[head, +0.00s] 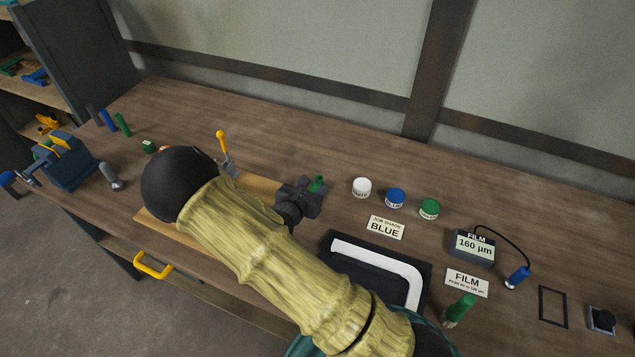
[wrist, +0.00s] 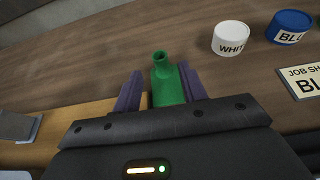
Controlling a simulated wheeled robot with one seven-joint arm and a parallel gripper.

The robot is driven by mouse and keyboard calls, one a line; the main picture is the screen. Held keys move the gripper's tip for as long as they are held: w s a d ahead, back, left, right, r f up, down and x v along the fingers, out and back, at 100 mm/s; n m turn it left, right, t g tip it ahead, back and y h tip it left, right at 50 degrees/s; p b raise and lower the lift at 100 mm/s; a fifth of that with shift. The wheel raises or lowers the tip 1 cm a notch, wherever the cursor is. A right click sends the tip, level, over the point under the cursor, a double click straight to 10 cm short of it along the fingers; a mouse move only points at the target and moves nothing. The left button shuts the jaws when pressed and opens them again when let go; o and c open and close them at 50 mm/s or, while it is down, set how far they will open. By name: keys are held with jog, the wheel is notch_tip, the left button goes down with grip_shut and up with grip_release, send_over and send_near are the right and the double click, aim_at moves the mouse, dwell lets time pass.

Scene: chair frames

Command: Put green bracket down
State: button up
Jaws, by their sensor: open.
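The green bracket (wrist: 166,82) stands between my gripper's two fingers in the wrist view, with a round hole at its top end. In the head view only a small part of the green bracket (head: 318,184) shows past my gripper (head: 312,192). My gripper (wrist: 158,92) is open, with one purple finger on each side of the bracket. I cannot tell whether a finger touches it. The bracket appears to be at the worktop by the right edge of a tan board (head: 262,186); its lower part is hidden by my gripper.
White (head: 362,187), blue (head: 396,198) and green (head: 429,209) jars stand to the right, behind a "JOB SHADE BLUE" card (head: 385,228). A black tray (head: 330,262) holds a white curved part (head: 385,262).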

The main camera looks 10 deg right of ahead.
jog(key=shift+v, duration=2)
jog(key=s+d+r+m+g, duration=0.4)
jog(key=s+d+m+g, duration=0.65)
jog(key=m, duration=0.45)
jog(key=s+a+r+m+t+y, duration=0.2)
jog(key=s+r+m+y, duration=0.4)
jog(key=m, duration=0.8)
notch_tip(320, 180, up, 2)
jog(key=shift+s+a+r+y, duration=0.1)
jog(key=shift+s+a+y, duration=0.35)
jog(key=shift+y, duration=0.25)
jog(key=shift+o, duration=0.5)
jog(key=shift+w, duration=0.1)
